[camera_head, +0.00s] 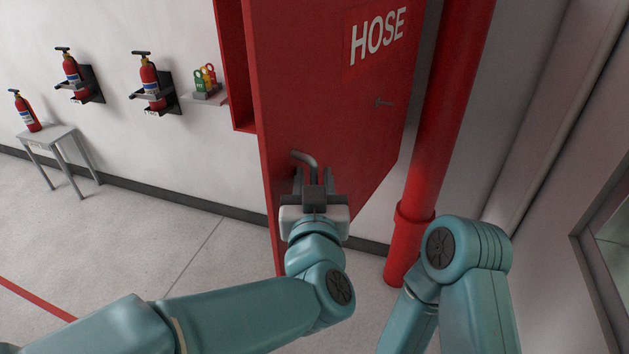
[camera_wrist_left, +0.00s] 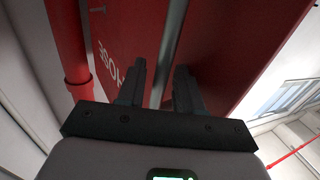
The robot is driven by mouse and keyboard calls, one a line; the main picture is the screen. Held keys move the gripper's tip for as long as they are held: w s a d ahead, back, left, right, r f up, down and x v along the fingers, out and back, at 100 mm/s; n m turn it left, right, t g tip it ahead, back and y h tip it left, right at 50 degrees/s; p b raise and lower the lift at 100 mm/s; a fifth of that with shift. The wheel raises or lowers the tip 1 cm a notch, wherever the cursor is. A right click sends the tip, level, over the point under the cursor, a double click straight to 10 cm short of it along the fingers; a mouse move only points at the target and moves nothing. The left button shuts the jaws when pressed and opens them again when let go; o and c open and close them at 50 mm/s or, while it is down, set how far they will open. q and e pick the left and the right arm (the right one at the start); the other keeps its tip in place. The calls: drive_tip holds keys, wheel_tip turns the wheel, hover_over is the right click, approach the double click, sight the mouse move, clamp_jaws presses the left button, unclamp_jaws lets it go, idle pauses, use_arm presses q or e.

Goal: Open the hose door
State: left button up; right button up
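The red hose door (camera_head: 340,110), marked HOSE, stands swung out at an angle from its red cabinet (camera_head: 236,70), with a gap at its left edge. A curved grey handle (camera_head: 305,158) is near the door's lower left edge. My left gripper (camera_head: 313,178) is at this handle, just below its bend. In the left wrist view, its two dark fingers (camera_wrist_left: 160,85) are apart, with red panels on both sides and a pale strip between them.
A red vertical pipe (camera_head: 440,130) stands right of the door, close to my right arm. Fire extinguishers (camera_head: 150,80) hang on the left wall, and another stands on a small table (camera_head: 50,136). Floor at the left is clear.

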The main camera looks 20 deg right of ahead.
use_arm(q)
drive_tip(key=b+v, duration=0.2)
drive_tip(key=v, duration=0.5)
drive_tip(key=shift+s, duration=0.2)
drive_tip(key=shift+a, duration=0.1)
